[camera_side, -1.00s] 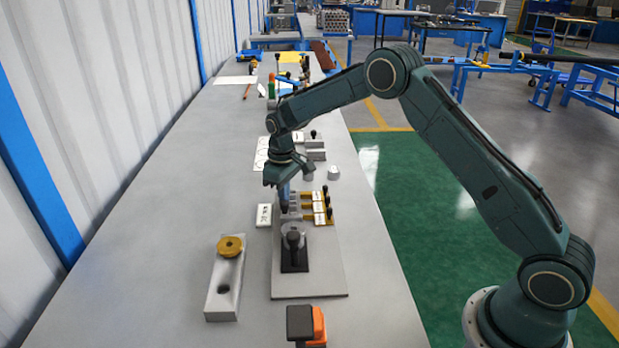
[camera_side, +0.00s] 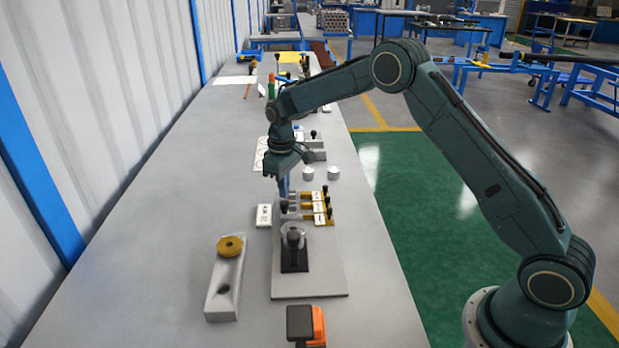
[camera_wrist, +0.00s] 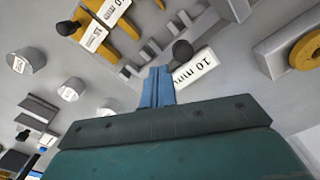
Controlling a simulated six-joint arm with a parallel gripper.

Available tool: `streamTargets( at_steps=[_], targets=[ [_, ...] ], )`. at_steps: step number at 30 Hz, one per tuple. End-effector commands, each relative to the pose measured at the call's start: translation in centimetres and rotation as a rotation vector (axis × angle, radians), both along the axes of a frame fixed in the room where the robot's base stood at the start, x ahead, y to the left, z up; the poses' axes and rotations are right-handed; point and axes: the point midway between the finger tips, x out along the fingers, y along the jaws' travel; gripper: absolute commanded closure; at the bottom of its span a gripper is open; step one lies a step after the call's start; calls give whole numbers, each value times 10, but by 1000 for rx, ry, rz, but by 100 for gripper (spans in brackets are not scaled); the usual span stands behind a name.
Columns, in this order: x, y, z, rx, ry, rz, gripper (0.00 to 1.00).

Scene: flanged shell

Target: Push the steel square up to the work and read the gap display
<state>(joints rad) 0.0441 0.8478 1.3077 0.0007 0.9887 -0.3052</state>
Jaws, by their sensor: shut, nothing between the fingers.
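My gripper (camera_side: 283,188) points down over the bench, its blue fingers shut and empty; they show in the wrist view (camera_wrist: 158,86). A dark knob (camera_wrist: 182,50) is just beyond the fingertips there, beside a white block marked "10 mm" (camera_wrist: 194,66). A white marked block (camera_side: 264,215) lies left of the gripper in the side view. A pale round part with a black knob (camera_side: 293,238) stands on a grey plate (camera_side: 320,280) nearer the camera. I cannot pick out the steel square for certain, and no gap reading is legible.
Yellow pieces with white labels and black knobs (camera_side: 320,208) lie right of the gripper. Grey cylinders (camera_side: 334,173) stand behind them. A grey block with a brass disc (camera_side: 230,246) is at front left. An orange and black item (camera_side: 306,325) is at the front. The left bench is clear.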

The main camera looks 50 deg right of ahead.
Motion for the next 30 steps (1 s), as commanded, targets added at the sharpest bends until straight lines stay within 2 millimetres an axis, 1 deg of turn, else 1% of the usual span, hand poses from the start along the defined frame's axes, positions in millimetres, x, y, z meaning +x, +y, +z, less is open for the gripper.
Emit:
streamTargets(
  at_steps=[21, 30],
  targets=[
    [1, 1, 41, 0, -4, 1, 100],
    [1, 0, 44, 1, -3, 1, 100]
  ],
)
